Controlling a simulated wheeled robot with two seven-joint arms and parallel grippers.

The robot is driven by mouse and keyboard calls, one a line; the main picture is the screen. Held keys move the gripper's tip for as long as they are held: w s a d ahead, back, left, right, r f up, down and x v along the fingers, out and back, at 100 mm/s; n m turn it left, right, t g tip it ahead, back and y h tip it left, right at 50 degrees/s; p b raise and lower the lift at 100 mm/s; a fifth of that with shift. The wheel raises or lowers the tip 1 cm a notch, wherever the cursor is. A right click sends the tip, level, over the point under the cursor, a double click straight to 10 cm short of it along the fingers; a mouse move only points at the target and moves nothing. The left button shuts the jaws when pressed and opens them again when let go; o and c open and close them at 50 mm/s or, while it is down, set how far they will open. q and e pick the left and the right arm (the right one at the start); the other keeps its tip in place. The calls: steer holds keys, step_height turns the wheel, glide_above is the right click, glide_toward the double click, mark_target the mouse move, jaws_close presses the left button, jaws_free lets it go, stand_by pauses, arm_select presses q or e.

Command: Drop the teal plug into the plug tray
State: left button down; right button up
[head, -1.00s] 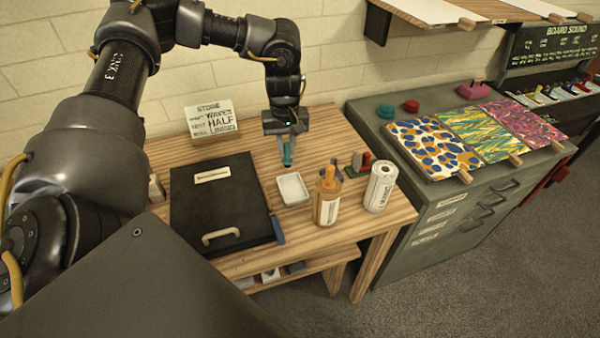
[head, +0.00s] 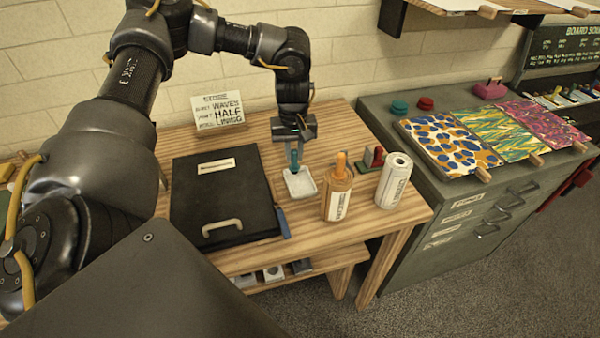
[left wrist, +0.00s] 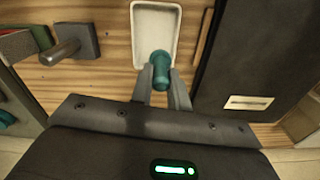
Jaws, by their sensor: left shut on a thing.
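The teal plug (left wrist: 160,72) is between the fingers of my left gripper (left wrist: 163,75), which is shut on it. In the head view my left gripper (head: 294,150) holds the plug upright over the back part of the white plug tray (head: 300,184). The tray also shows in the left wrist view (left wrist: 139,40), with the plug across its near end. The tray's inside looks empty. I cannot tell whether the plug touches the tray. My right gripper is not in view.
A black case (head: 222,200) lies left of the tray. An orange-topped bottle (head: 338,190) and a white can (head: 394,182) stand to its right. A metal-handled block (left wrist: 80,42) and a lettered sign (head: 217,110) are also on the wooden table (head: 250,262).

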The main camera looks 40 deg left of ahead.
arm_select(q)
steer(key=c, duration=1.3)
jaws_free()
step_height(320, 180, up, 11)
steer(key=shift+f, duration=0.1)
